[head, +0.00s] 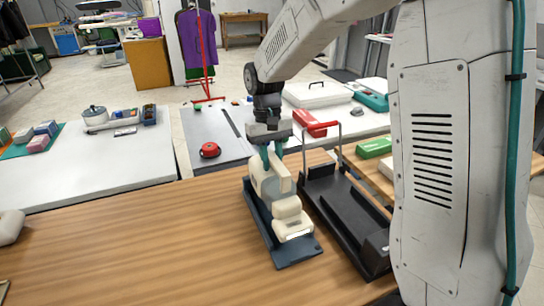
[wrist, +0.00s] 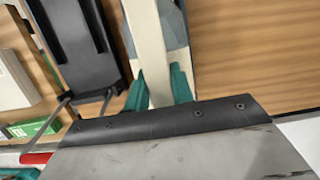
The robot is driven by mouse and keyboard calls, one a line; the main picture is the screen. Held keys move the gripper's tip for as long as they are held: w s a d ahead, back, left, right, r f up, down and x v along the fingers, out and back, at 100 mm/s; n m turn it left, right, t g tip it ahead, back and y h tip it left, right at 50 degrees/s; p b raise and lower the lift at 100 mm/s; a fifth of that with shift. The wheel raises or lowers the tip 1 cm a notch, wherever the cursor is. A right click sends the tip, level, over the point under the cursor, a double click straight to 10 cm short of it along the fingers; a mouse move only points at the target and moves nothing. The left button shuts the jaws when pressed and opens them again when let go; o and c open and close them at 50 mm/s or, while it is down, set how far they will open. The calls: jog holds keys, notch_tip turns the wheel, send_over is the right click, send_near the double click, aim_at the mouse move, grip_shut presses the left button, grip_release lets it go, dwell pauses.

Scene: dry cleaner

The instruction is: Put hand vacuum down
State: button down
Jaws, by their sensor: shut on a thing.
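The cream hand vacuum (head: 288,208) is over a dark blue-grey tray (head: 258,222) on the wooden table. My gripper (head: 273,155) is shut on the upper part of the vacuum, from above. The vacuum's lower end appears to rest on or just above the tray; I cannot tell whether it touches. In the wrist view the vacuum (wrist: 148,50) runs up between my teal fingertips (wrist: 160,88), with part of the tray (wrist: 175,25) beside it.
A black stand with a red-topped metal handle (head: 345,205) is close on the right. A green box (head: 374,148) lies behind it. A white table (head: 105,165) stands behind, and a red round object (head: 210,150) lies farther back.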

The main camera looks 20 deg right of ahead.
jog(key=c, duration=1.2)
grip_release()
jog(key=v, duration=1.3)
jog(key=s+r+t, duration=0.1)
jog(key=s+r, duration=0.2)
jog(key=s, duration=0.5)
jog(key=s+d+f+t, duration=0.1)
jog(key=s+f, duration=0.1)
jog(key=s, duration=0.9)
jog(key=s+d+f+t, duration=0.2)
jog(key=s+f, duration=0.1)
jog(key=s, duration=0.9)
jog(key=shift+s, duration=0.2)
